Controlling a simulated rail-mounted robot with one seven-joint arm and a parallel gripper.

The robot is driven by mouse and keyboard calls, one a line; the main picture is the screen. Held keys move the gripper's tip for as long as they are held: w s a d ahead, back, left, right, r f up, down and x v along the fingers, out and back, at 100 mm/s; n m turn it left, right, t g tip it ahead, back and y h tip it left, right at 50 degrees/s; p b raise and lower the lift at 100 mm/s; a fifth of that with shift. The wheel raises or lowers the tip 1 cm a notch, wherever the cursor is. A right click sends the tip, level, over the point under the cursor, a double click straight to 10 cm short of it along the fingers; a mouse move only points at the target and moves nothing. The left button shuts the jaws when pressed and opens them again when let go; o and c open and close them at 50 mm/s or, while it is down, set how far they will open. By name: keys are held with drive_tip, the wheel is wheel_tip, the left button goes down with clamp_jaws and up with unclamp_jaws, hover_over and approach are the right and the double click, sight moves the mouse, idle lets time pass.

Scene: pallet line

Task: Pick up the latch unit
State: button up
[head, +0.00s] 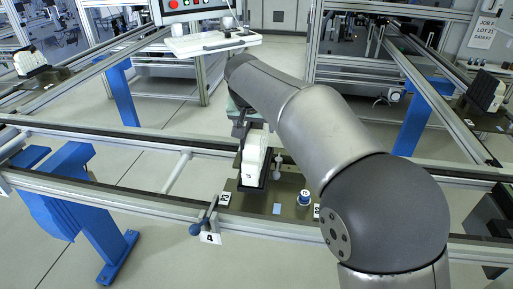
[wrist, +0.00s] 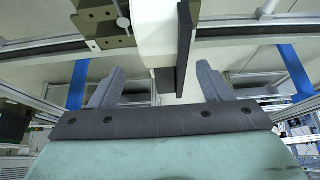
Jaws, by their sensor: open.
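The latch unit appears to be the white block (head: 255,152) standing in a dark holder on the pallet plate (head: 262,198) in the head view. In the wrist view a white body (wrist: 152,32), seemingly the same unit, shows at top centre beside a dark upright plate (wrist: 185,42). My gripper (wrist: 160,68) is open, with one grey finger on each side of the picture and the white body between and beyond them. In the head view my gripper (head: 246,122) is just behind the block's top, partly hidden by my arm. Contact cannot be told.
The plate rests on the conveyor rails (head: 150,200) and carries a small blue-and-white knob (head: 304,198). A blue-knobbed lever (head: 196,229) sits at the front rail. Similar white blocks stand at far left (head: 28,62) and right (head: 485,90). A control box (head: 195,8) is behind.

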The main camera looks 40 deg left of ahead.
sight(255, 130)
drive_tip(key=shift+x, duration=1.15)
drive_tip(key=p+x, duration=0.1)
drive_tip(key=x, duration=0.1)
drive_tip(key=p+x, duration=0.1)
drive_tip(key=x, duration=0.1)
drive_tip(key=shift+w+a+r, duration=0.1)
drive_tip(key=shift+w+a, duration=0.15)
drive_tip(key=shift+a, duration=0.15)
drive_tip(key=shift+w+f, duration=0.15)
drive_tip(key=shift+f, duration=0.3)
drive_tip(key=c, duration=1.5)
drive_tip(key=shift+r, duration=0.1)
clamp_jaws()
